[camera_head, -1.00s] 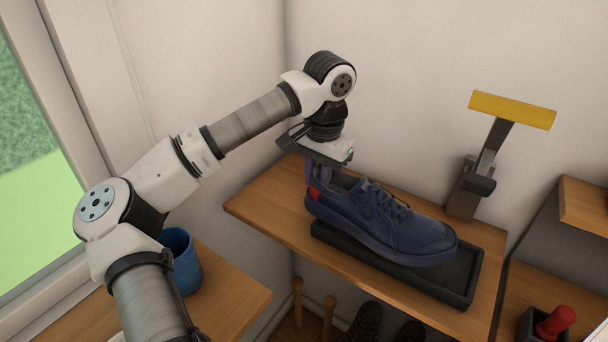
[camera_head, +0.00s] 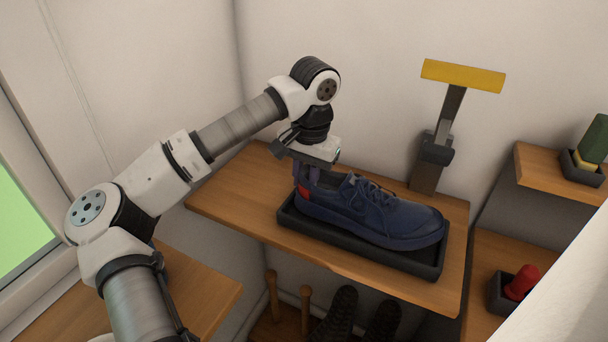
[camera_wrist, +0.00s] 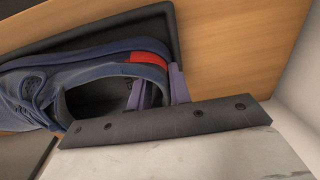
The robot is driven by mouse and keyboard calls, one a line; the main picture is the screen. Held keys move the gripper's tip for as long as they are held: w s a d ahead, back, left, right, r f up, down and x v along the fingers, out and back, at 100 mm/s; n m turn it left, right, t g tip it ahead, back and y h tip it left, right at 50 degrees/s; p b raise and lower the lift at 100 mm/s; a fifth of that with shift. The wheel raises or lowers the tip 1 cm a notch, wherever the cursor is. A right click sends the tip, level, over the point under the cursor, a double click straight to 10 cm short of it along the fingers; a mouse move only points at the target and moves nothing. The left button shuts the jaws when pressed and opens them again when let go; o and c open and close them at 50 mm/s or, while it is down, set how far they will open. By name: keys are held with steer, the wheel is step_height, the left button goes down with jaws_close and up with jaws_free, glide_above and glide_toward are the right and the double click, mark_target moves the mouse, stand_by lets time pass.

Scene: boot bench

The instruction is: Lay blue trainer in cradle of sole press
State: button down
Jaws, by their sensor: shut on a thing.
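The blue trainer (camera_head: 375,215) has dark laces and a red heel patch. It lies sole down within the rim of the black cradle (camera_head: 290,222) of the sole press, toe to the right. My gripper (camera_head: 307,178) is at the heel end, shut on the trainer's heel collar from above. In the wrist view the purple fingers (camera_wrist: 160,92) pinch the heel collar of the trainer (camera_wrist: 90,62) beside the red patch, with the cradle's dark edge (camera_wrist: 150,17) behind. The press's upright with its yellow handle (camera_head: 462,76) stands behind the cradle. The sole's contact with the cradle floor is hidden.
The cradle sits on a wooden shelf (camera_head: 235,190). Below are dark boots (camera_head: 340,315) and wooden pegs (camera_head: 306,310). At right are a red-topped item (camera_head: 522,283) in a dark holder and a higher shelf with a green item (camera_head: 594,140). A wall stands close behind.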

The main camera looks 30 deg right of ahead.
steer(key=shift+f, duration=0.1)
steer(key=c, duration=1.2)
jaws_free()
steer(key=shift+s, duration=0.1)
step_height(320, 180, up, 14)
steer(key=b, duration=0.1)
steer(key=shift+s+d+b, duration=0.25)
steer(key=shift+s+b, duration=0.1)
steer(key=shift+s, duration=0.05)
steer(key=shift+f, duration=0.1)
